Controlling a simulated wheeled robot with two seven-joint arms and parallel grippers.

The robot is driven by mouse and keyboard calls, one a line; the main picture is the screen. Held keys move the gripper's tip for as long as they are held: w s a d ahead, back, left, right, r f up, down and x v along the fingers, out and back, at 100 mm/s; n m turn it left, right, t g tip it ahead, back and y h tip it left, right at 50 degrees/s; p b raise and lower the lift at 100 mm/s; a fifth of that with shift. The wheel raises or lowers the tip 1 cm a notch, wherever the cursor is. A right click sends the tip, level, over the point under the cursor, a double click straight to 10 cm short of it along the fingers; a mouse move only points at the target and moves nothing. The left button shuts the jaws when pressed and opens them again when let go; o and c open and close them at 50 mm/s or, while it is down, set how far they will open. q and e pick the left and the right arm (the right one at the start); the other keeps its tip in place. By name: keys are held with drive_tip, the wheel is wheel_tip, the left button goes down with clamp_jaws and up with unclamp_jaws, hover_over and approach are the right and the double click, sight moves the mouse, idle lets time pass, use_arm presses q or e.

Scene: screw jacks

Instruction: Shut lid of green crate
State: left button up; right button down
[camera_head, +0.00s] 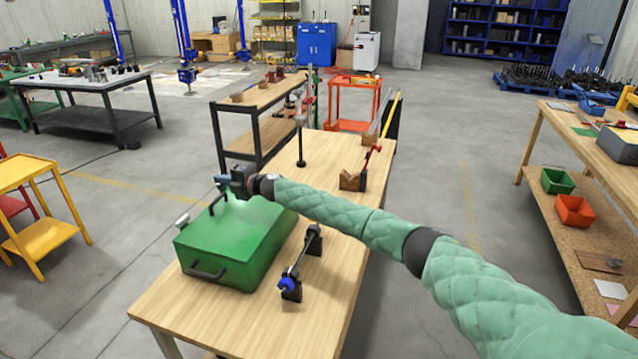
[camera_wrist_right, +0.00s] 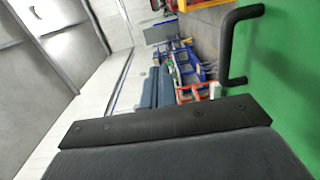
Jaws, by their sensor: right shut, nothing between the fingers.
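The green crate (camera_head: 228,262) stands on the near left part of the wooden workbench (camera_head: 185,325). Its green lid (camera_head: 235,225) lies flat over the top and looks down; I cannot tell if a thin gap is left. A black handle (camera_head: 206,272) is on the crate's near side. Another black handle (camera_head: 217,204) shows at the far left side, and a handle on green also shows in the right wrist view (camera_wrist_right: 229,45). My right gripper (camera_head: 222,181) is shut and empty, above the lid's far left edge; contact is unclear. My left gripper is out of view.
A black clamp-like tool with a blue end (camera_head: 290,287) lies right of the crate. A black stand (camera_head: 301,140) and wooden V-blocks (camera_head: 350,180) are farther back. My right arm crosses over the bench.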

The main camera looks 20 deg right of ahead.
sight(220, 198)
drive_tip(key=shift+w+a+f+g+h, duration=0.2)
drive_tip(key=shift+w+a+f+h, duration=0.1)
drive_tip(key=shift+f, duration=0.35)
drive_tip(key=shift+w+a+f+g+h, duration=0.2)
drive_tip(key=shift+a+f+h, duration=0.1)
drive_tip(key=shift+f, duration=0.35)
drive_tip(key=shift+w+a+f, duration=0.15)
drive_tip(key=shift+a+f, duration=0.1)
drive_tip(key=shift+f, duration=0.5)
drive_tip(key=shift+w+a+f, duration=0.15)
drive_tip(key=shift+a+f, duration=0.1)
drive_tip(key=shift+f, duration=0.45)
drive_tip(key=shift+r+p, duration=0.1)
drive_tip(key=shift+p, duration=0.25)
